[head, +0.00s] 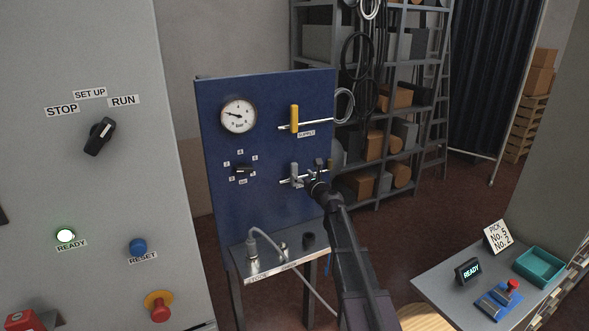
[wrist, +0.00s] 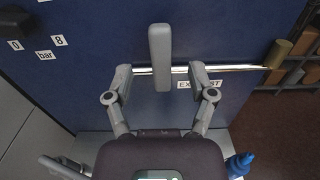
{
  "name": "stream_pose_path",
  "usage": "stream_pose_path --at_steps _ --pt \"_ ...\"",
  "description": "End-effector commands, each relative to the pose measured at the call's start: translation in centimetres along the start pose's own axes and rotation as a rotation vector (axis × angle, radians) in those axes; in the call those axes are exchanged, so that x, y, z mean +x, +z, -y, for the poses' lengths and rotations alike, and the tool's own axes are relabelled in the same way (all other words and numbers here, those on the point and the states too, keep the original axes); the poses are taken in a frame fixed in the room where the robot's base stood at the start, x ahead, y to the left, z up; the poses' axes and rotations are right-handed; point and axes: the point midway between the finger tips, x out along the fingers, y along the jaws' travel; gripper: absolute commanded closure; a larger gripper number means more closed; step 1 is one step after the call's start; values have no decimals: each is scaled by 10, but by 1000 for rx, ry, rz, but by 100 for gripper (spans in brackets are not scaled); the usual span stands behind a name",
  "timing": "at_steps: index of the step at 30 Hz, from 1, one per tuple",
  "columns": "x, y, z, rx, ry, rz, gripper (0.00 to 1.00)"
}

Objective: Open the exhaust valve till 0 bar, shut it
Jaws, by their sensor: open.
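The exhaust valve's grey lever (wrist: 160,57) stands upright, crosswise to its horizontal pipe (wrist: 238,68), above the partly hidden EXHAUST label. It also shows on the blue panel in the head view (head: 294,169). My gripper (wrist: 160,84) is open, with one finger on each side of the lever's lower part near the pipe; I see gaps between fingers and lever. In the head view my gripper (head: 309,181) partly covers the valve. The round bar gauge (head: 238,116) has its needle pointing left and slightly up; its exact reading is too small to tell.
A yellow SUPPLY lever (head: 295,118) stands upright above the exhaust valve. A black selector knob (head: 243,170) is left of it. A metal shelf (head: 280,262) with fittings juts out below the panel. A brass end piece (wrist: 279,52) sits at the pipe's right.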

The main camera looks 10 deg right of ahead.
Motion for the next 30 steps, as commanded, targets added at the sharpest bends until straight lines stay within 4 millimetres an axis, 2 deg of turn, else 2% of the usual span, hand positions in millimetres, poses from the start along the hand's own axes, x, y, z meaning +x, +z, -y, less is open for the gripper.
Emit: stream_pose_path --at_steps 1,3,12,18,27,28,30 --pt "12 0 1 0 1 0 29" --pt "22 0 2 0 1 0 29" --pt "57 0 1 0 -1 0 29" --pt "65 0 1 0 -1 0 29" --pt "66 0 2 0 -2 0 29" --pt "66 0 2 0 -2 0 32" --pt "66 0 2 0 -2 0 52"
